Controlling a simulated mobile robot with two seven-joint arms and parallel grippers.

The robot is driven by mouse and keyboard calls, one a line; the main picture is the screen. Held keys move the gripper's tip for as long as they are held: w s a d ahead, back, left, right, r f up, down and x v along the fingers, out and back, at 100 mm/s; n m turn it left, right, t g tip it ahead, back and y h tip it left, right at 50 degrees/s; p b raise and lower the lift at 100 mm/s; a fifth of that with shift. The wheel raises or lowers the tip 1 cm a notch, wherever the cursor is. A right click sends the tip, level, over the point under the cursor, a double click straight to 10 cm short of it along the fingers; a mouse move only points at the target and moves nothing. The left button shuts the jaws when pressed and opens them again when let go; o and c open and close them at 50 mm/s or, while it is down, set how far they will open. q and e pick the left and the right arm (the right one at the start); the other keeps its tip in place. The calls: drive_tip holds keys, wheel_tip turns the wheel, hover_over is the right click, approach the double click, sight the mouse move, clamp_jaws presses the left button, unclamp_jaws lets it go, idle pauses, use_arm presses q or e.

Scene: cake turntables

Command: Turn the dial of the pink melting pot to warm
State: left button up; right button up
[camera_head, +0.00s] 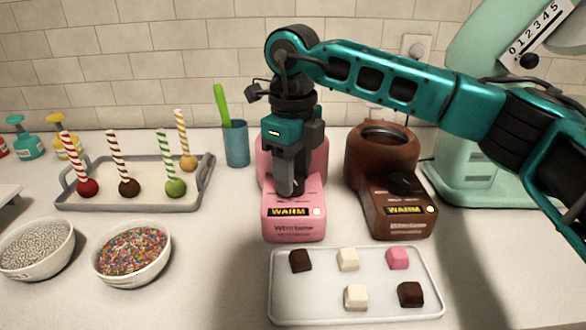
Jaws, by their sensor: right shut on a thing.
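The pink melting pot (312,215) stands on the counter in the middle of the view. Its front has a lit-looking "WARM" label (289,211) and a small light to the right of it. My right gripper (289,190) points down over the pot's sloped top, just above the label, and is shut on the dial. The dial itself is hidden by the fingers, so I cannot see which way it points. The pot's bowl is mostly hidden behind my gripper. My left gripper is not in view.
A brown melting pot (416,224) stands close on the right, its dark dial (406,184) visible. A white tray (330,312) with several candies lies in front. A blue cup (236,145) stands behind left. Sprinkle bowls (133,271) and a grey tray (200,190) are at left.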

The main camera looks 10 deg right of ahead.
drive_tip(key=shift+n, duration=0.6)
drive_tip(key=o, duration=1.1)
drive_tip(key=shift+r, duration=0.1)
drive_tip(key=shift+c, duration=0.2)
